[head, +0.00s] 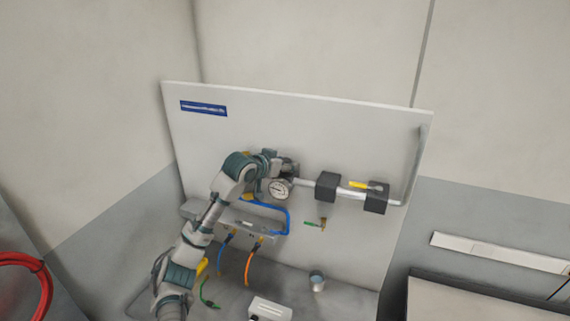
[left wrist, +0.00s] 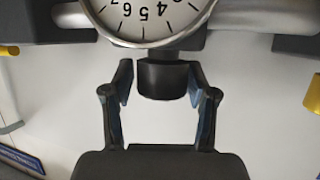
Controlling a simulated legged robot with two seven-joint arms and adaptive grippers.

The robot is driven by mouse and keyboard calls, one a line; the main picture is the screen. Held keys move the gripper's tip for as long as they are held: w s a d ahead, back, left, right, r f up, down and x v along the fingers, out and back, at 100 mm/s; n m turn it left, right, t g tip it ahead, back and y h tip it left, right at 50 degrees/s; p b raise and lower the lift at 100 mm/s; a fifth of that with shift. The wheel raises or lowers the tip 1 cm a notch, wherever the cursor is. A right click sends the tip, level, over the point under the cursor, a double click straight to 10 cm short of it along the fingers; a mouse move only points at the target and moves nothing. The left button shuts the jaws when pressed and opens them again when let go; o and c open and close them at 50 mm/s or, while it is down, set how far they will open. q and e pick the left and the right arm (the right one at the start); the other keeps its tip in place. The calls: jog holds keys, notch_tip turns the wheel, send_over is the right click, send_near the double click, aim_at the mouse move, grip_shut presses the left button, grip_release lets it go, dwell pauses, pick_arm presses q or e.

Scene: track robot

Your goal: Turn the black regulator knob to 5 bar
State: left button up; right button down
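The black regulator knob (left wrist: 163,80) shows in the left wrist view just below the round gauge, whose white face (left wrist: 143,15) carries upside-down numbers. My left gripper (left wrist: 160,86) has its fingers apart, one on each side of the knob; whether they touch it cannot be told. In the head view my left gripper (head: 280,165) is at the panel beside the gauge (head: 281,189), and I cannot make out the knob clearly behind it. The gauge needle is too small to read there. My right gripper is not in view.
The white panel (head: 300,120) carries a pipe (head: 308,183) with black blocks (head: 326,186) and a yellow-handled valve (head: 360,185) right of the gauge. Blue and orange hoses (head: 249,265) hang below. A grey cup (head: 317,281) and a white box (head: 270,309) stand on the surface below.

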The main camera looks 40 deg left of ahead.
pick_arm(q)
jog(key=shift+a, duration=0.15)
jog(key=c, duration=0.6)
jog(key=shift+m+h, duration=0.3)
jog(key=shift+h, duration=0.1)
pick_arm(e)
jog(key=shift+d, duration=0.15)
pick_arm(q)
jog(key=shift+m+h, duration=0.5)
jog(key=shift+h, duration=0.1)
jog(key=m+g+h, duration=0.1)
jog(key=m+h, duration=0.2)
jog(key=shift+h, duration=0.4)
jog(key=m+g+h, duration=0.1)
jog(key=m+h, duration=0.2)
jog(key=shift+g, duration=0.3)
jog(key=shift+m+g+h, duration=0.9)
jog(key=shift+m, duration=0.3)
jog(key=shift+f+m+g, duration=0.1)
jog(key=shift+m+g, duration=0.2)
